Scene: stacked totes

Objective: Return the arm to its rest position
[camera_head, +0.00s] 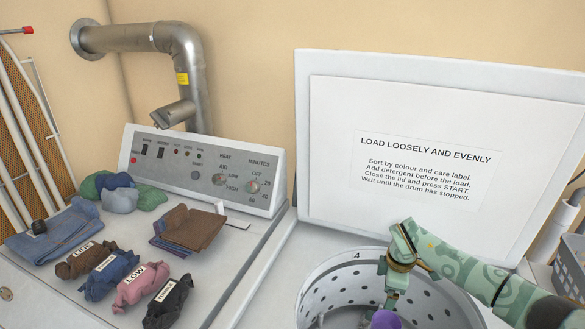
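My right arm, green with a pale pattern, comes in from the right edge. Its gripper (386,296) hangs down over the open washer drum (313,290). The fingers are small and partly cut off or hidden, so I cannot tell whether they are open or shut. A purple thing (385,320) shows just below the gripper at the bottom edge, and I cannot tell whether the two touch. My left gripper is not in view.
The washer's raised lid (330,180) stands behind the drum. Left, a white machine top holds labelled cloth rolls (133,288), folded cloths (188,228) and a green-blue heap (120,200). A control panel (205,168) rises behind them. A grey basket (570,265) is at right.

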